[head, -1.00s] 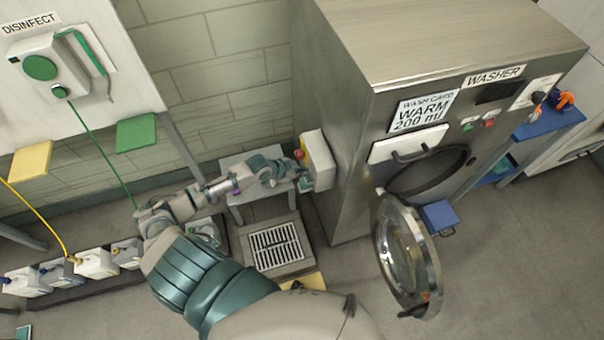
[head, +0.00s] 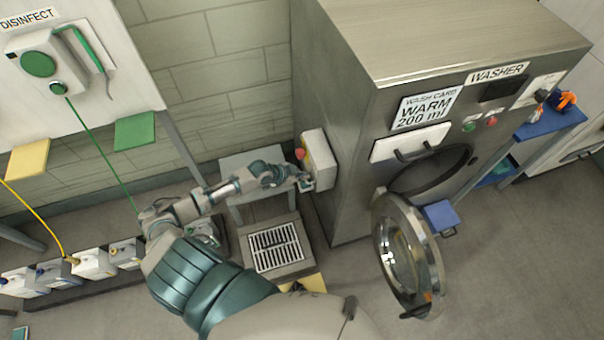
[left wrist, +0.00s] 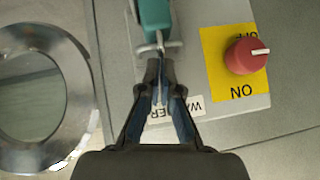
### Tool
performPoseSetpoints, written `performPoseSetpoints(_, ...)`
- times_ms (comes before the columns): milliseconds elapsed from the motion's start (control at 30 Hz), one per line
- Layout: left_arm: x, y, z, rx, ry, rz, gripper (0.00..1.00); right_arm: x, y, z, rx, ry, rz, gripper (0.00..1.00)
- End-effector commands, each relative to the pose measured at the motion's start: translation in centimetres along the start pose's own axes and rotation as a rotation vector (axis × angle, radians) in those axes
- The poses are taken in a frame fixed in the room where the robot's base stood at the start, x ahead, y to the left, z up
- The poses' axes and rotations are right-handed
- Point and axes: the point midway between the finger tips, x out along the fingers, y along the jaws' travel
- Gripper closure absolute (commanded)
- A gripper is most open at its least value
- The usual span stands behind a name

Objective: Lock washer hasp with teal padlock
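My left gripper (head: 305,183) is at the control box (head: 319,158) on the washer's left side. In the left wrist view the teal padlock (left wrist: 155,18) is just beyond the fingertips (left wrist: 160,72), with metal parts (left wrist: 160,46) between its body and the tips. The tips are close together, apparently shut on the padlock's metal shackle. Hasp and shackle are hard to tell apart, so I cannot tell whether the shackle passes through the hasp. The red knob (left wrist: 245,56) sits on a yellow ON/OFF plate beside it. My right gripper is not in view.
The washer (head: 350,130) has its round door (head: 409,250) swung open. A grey side table (head: 240,163) is behind my left arm. A floor drain (head: 274,248) lies below. Several white jugs (head: 93,263) line the left. Open floor is at the right.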

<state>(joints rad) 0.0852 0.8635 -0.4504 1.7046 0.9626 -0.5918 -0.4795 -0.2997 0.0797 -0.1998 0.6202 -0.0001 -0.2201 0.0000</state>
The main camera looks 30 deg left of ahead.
Motion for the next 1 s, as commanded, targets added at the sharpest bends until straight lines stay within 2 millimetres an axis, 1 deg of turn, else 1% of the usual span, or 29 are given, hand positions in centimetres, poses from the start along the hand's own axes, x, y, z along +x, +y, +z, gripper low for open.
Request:
performPoseSetpoints(33, 0.1, 0.4, 0.7, -0.003, -0.016, 0.008, 1.00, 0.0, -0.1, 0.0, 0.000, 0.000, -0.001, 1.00)
performPoseSetpoints(233, -0.1, 0.4, 0.5, -0.003, -0.020, 0.009, 1.00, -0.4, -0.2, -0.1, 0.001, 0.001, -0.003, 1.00)
performPoseSetpoints(367, -1.0, 0.2, -0.8, -0.003, -0.017, 0.007, 1.00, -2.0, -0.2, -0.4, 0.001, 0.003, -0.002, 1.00)
performPoseSetpoints(467, -2.2, -0.1, -2.6, -0.002, -0.010, 0.002, 1.00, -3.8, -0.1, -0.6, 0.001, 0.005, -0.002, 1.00)
performPoseSetpoints(533, -3.0, -0.3, -4.0, -0.001, -0.005, -0.001, 1.00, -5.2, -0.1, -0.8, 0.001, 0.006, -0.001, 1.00)
performPoseSetpoints(600, -4.5, -0.2, -3.1, 0.004, -0.008, -0.002, 1.00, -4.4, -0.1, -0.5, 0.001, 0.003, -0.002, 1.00)
performPoseSetpoints(800, -8.8, -0.1, -3.1, 0.003, -0.009, -0.002, 1.00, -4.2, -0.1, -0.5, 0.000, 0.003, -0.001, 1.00)
performPoseSetpoints(900, -10.5, -0.1, -3.3, 0.002, -0.008, -0.002, 1.00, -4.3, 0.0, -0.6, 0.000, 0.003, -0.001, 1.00)
performPoseSetpoints(1000, -11.5, -0.1, -3.4, 0.001, -0.006, -0.003, 1.00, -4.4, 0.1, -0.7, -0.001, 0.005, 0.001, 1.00)
